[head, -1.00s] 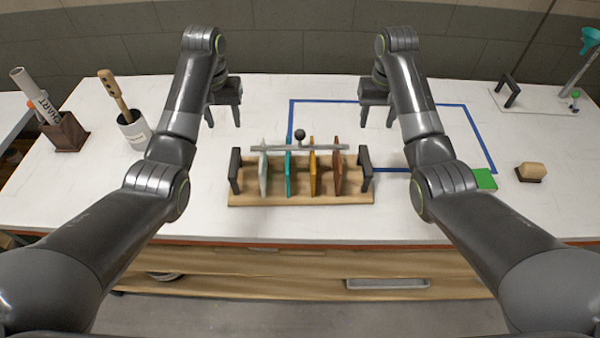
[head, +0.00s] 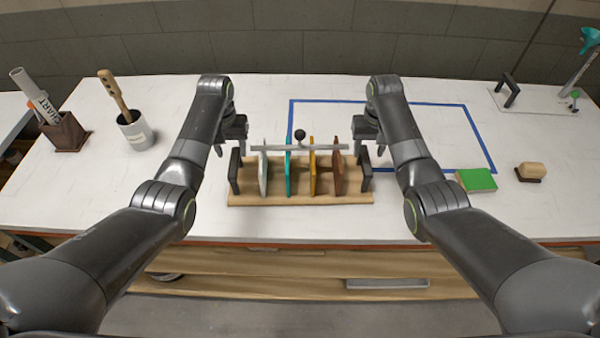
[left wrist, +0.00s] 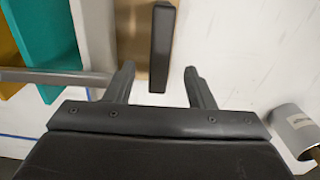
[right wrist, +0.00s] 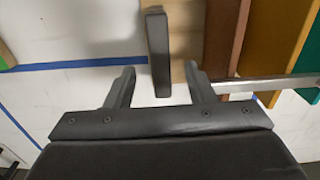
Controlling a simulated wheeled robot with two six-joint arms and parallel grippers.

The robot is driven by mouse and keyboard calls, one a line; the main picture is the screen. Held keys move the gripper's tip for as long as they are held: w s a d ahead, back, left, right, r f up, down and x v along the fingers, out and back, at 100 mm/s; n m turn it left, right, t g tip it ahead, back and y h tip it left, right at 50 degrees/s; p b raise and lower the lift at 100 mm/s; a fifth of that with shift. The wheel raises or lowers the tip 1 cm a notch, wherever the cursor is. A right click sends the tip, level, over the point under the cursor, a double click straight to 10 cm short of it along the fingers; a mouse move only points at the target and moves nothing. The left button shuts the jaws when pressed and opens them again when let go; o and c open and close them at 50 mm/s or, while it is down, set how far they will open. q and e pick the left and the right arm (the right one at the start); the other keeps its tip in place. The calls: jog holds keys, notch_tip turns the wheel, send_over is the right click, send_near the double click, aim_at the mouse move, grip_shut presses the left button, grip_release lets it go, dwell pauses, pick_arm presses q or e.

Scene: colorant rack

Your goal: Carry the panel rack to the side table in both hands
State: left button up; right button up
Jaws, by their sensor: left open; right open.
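The panel rack (head: 300,198) stands on the white worktable. It has a wooden base, a black handle at each end and white, teal, yellow and brown panels under a grey bar with a black knob. My left gripper (head: 232,148) is open at the left handle (head: 235,171). In the left wrist view that handle (left wrist: 161,50) lies between the fingertips (left wrist: 160,75), with gaps either side. My right gripper (head: 366,148) is open at the right handle (head: 365,170). In the right wrist view that handle (right wrist: 158,50) shows between the fingertips (right wrist: 160,75). Neither grips; depth is unclear.
A blue tape outline (head: 482,140) marks the worktable (head: 80,200) behind and right of the rack. A green block (head: 477,180) and a brush (head: 531,171) lie right. A cup (head: 135,132) and brown holder (head: 64,133) stand left. Another table surface (head: 12,112) shows at far left.

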aim_at(234, 159)
pick_arm(q)
jog(key=shift+f, duration=3.15)
pick_arm(e)
jog(key=shift+f, duration=3.2)
pick_arm(q)
grip_shut()
pick_arm(e)
grip_shut()
pick_arm(q)
jog(key=shift+r, duration=0.1)
pick_arm(e)
jog(key=shift+r, duration=0.1)
